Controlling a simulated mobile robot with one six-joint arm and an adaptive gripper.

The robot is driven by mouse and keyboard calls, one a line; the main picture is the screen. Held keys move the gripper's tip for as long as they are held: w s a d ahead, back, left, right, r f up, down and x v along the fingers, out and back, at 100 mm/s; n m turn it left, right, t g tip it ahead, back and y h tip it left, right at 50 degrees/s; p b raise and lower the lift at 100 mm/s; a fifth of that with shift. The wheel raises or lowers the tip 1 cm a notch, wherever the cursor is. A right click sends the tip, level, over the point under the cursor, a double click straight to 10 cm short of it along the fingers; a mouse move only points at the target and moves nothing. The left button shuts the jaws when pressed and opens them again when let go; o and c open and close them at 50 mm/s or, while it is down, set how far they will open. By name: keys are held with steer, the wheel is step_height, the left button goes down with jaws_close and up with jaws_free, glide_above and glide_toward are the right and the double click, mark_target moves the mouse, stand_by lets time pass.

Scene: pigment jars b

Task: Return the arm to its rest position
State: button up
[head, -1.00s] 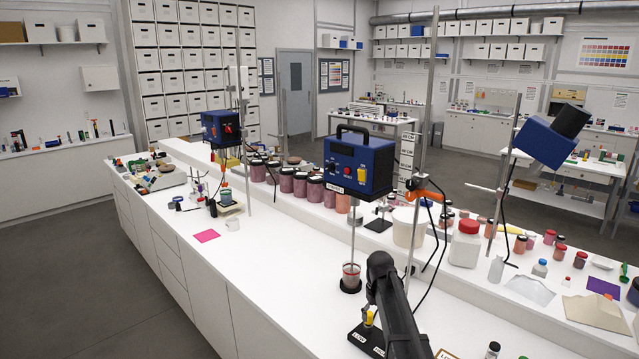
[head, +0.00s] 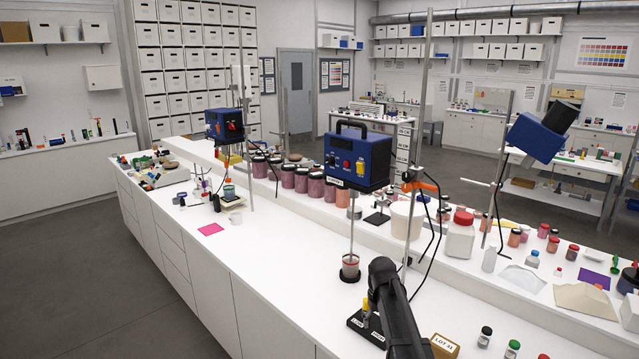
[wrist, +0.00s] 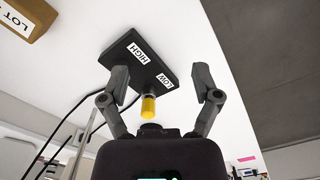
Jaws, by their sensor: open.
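My gripper (wrist: 160,80) is open and empty in the wrist view, one finger on each side of the picture. Between and beyond the fingers is a black switch box (wrist: 137,52) with white HIGH and LOW labels. Its yellow lever (wrist: 148,107) lies between the fingers, touching neither, and appears nearer the LOW label. In the head view my dark arm (head: 393,310) comes up from the bottom edge, and its fingers cannot be made out. The switch box (head: 358,328) stands on the white bench just left of the arm, its yellow lever (head: 366,306) partly covered.
A blue stirrer (head: 358,157) on a stand has its shaft in a small jar (head: 350,268) behind the arm. A cardboard LOT 11 box (head: 444,346) and small jars (head: 485,336) stand right of the arm. The bench (head: 270,270) is clear to the left.

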steer(key=s+f+m+b, duration=0.1)
steer(key=s+f+b, duration=0.1)
steer(key=s, duration=0.9)
steer(key=s+f+m+b, duration=0.1)
steer(key=s+f+b, duration=0.1)
steer(key=s, duration=0.9)
stand_by(1.0)
